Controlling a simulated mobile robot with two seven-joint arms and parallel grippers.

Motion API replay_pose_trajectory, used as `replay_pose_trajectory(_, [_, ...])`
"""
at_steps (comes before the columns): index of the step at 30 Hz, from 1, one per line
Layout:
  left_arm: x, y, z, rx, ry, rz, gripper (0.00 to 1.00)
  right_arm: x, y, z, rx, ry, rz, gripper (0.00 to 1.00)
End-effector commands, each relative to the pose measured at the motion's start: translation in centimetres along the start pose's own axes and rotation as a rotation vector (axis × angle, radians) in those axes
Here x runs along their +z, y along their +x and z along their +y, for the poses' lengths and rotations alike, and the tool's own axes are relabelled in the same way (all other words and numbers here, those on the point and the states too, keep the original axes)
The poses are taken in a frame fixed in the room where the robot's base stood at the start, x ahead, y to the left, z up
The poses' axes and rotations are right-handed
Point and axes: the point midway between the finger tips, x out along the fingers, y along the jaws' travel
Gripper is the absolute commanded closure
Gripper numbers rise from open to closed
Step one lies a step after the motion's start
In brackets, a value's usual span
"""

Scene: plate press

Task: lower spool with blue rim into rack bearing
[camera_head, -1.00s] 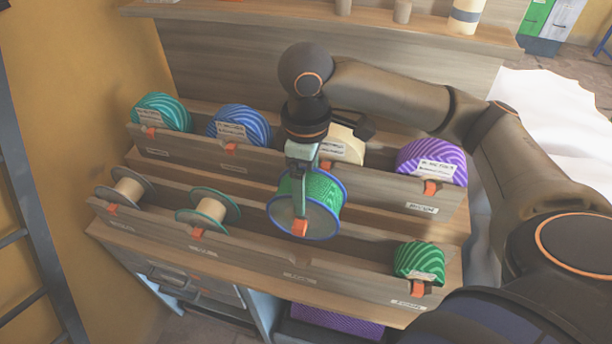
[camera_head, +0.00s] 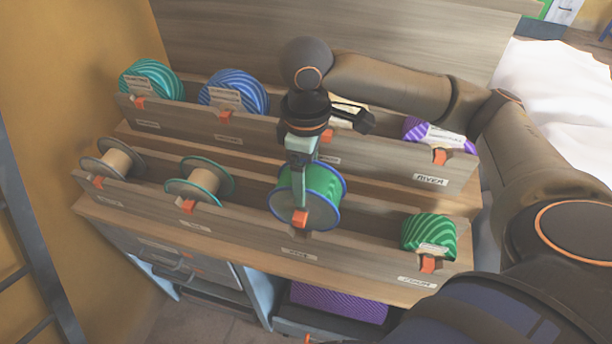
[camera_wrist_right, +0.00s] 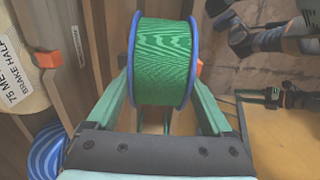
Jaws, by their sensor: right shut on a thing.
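The spool with blue rim (camera_head: 322,186) carries green ribbon. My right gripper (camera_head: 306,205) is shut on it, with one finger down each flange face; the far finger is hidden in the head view. In the right wrist view the spool (camera_wrist_right: 163,62) sits between the two green fingers of the gripper (camera_wrist_right: 163,78). The spool hangs with its axle roughly level at the front rack row (camera_head: 250,222), between the spool with teal rim and the green roll. Its lower edge is close to the front board; I cannot tell if it touches. The bearing under it is hidden.
A teal-rimmed spool (camera_head: 200,182) and a grey-rimmed spool (camera_head: 113,160) sit left in the front row. A green roll (camera_head: 428,234) sits right. The back row holds teal (camera_head: 152,80), blue (camera_head: 233,92), cream and purple (camera_head: 436,134) rolls.

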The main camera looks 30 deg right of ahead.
Motion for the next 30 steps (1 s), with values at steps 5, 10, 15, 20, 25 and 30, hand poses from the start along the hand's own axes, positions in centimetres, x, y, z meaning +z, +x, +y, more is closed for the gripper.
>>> replay_pose_trajectory(5, [1.9,1.7,-0.1,0.001,0.001,-0.004,0.50,0.0,1.9,0.0,0.002,0.000,0.002,1.00])
replay_pose_trajectory(10, [3.2,2.9,0.1,0.007,0.002,-0.013,0.50,0.0,3.2,0.0,0.002,0.000,0.002,1.00])
replay_pose_trajectory(15, [2.9,3.0,0.4,0.014,0.003,-0.007,0.50,0.0,4.3,0.0,0.000,0.001,0.000,1.00])
replay_pose_trajectory(20, [2.3,3.0,0.7,0.021,0.004,0.005,0.50,0.0,5.2,0.0,0.001,0.001,0.000,1.00])
replay_pose_trajectory(25, [2.1,3.0,0.8,0.023,0.005,0.008,0.50,-0.1,5.5,0.0,0.001,0.001,0.001,1.00])
replay_pose_trajectory(30, [2.1,3.0,0.7,0.023,0.005,0.007,0.50,-0.1,5.5,0.1,0.001,0.001,0.001,1.00])
